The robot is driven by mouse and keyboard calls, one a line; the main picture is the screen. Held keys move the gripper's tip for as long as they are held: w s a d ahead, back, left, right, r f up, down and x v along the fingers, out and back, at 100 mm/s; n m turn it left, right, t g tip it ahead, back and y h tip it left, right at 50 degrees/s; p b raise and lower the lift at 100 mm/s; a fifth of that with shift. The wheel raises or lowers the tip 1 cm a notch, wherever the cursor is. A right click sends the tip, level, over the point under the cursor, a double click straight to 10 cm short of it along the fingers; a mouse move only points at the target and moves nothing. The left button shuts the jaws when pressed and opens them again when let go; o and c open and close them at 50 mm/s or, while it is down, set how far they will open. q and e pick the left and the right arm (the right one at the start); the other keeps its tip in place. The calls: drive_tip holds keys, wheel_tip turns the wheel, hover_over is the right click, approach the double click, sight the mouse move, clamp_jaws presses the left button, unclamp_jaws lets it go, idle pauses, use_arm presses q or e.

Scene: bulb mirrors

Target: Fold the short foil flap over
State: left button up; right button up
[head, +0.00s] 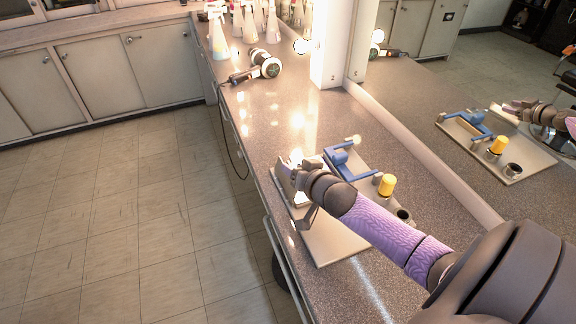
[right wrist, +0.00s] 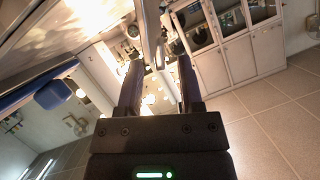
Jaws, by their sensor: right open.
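My right gripper (head: 287,168) is over the front side of a pale tray (head: 333,240) on the counter, beside a blue stand (head: 346,161). In the right wrist view its two dark fingers (right wrist: 160,82) are apart. A pale shiny strip (right wrist: 150,35) shows just beyond and between the fingertips; it may be the foil, but I cannot tell, nor whether it touches a finger. A small bright patch shows beside the gripper in the head view. The short foil flap is not clearly visible; my gripper and arm hide part of the tray. My left gripper is not in view.
A yellow cylinder (head: 387,185) and a dark-mouthed grey cup (head: 404,215) stand on the tray's right side. The mirror (head: 450,165) runs along the counter's right side. The counter between is clear.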

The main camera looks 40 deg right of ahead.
drive_tip(key=shift+b+x, duration=0.35)
drive_tip(key=shift+x, duration=0.9)
drive_tip(key=shift+a, duration=0.1)
clamp_jaws()
